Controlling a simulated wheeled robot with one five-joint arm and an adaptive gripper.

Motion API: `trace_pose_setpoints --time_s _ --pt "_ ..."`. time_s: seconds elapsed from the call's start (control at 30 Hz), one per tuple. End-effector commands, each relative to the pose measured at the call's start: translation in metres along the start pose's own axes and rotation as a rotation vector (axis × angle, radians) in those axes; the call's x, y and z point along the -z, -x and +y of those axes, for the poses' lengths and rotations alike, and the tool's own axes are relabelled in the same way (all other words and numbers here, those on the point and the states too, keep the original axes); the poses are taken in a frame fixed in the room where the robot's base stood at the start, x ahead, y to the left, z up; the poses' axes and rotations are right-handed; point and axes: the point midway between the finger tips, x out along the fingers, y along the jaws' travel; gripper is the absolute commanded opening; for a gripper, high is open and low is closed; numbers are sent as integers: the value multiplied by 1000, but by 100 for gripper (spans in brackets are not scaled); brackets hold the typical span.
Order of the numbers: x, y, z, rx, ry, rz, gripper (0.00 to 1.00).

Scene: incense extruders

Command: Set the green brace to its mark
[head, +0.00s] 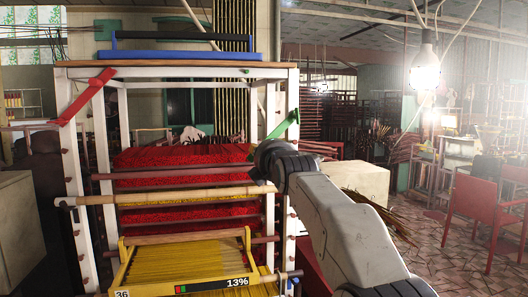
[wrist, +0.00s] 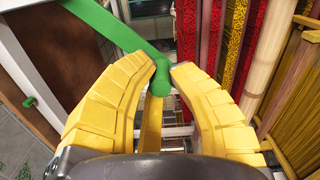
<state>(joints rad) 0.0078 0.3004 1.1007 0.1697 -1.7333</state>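The green brace (head: 284,124) is a flat bar on the right post of the white rack, tilted up to the right in the head view. In the wrist view the green brace (wrist: 112,27) runs from the upper left down to a rounded green knob. My gripper (wrist: 162,72) has yellow ribbed fingers, their tips on both sides of that knob and seeming to touch it. In the head view my arm hides the fingers. A small green spot (head: 245,71) shows on the rack's top crossbar, and a green peg (wrist: 30,102) shows on the left in the wrist view.
A red brace (head: 84,97) slants on the rack's left post. A blue-based handle (head: 185,55) lies on top. Red and yellow incense bundles fill the rack, with a bamboo pole (head: 165,197) across. A pale box (head: 358,180) stands behind my arm.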

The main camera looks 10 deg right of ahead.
Motion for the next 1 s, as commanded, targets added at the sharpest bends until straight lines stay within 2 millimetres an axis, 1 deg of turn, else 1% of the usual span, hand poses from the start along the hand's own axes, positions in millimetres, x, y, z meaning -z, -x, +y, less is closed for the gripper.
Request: trace_pose_setpoints --time_s 0.03,0.27,0.53,0.67,0.83,1.0 --pt "0 0 0 0 0 0 22" --pt "0 0 0 0 -1 0 43" --pt "0 0 0 0 -1 0 43" --pt "0 4 0 0 -1 0 43" --pt "0 19 1 0 -1 0 43" --pt "0 42 2 -2 -1 0 43"
